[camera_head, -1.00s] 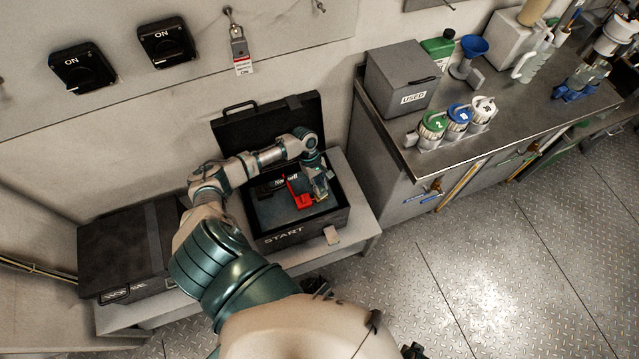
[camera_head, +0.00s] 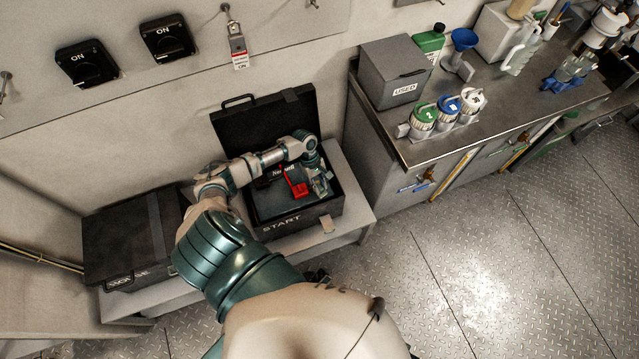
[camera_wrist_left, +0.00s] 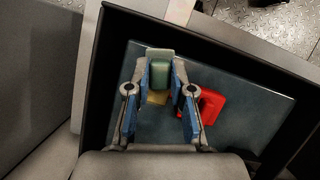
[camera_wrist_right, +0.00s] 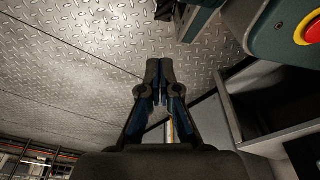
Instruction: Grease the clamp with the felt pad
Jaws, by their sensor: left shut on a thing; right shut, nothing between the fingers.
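My left gripper (camera_head: 321,184) reaches down into the open black box marked START (camera_head: 300,220). In the left wrist view its fingers (camera_wrist_left: 162,82) are shut on a small green-grey block (camera_wrist_left: 165,76) with a pale edge, likely the felt pad. A yellowish patch (camera_wrist_left: 157,98) shows just below the block. A red object (camera_head: 298,184) lies in the box beside the gripper; it also shows in the left wrist view (camera_wrist_left: 210,105). I cannot make out the clamp for certain. My right gripper (camera_wrist_right: 159,78) is shut and empty above the metal floor.
A closed black case (camera_head: 130,240) stands left of the START box on the bench. On the right, a steel counter (camera_head: 440,150) holds a grey box marked USED (camera_head: 395,75) and several capped bottles. Switches and a tagged padlock (camera_head: 238,48) are on the wall.

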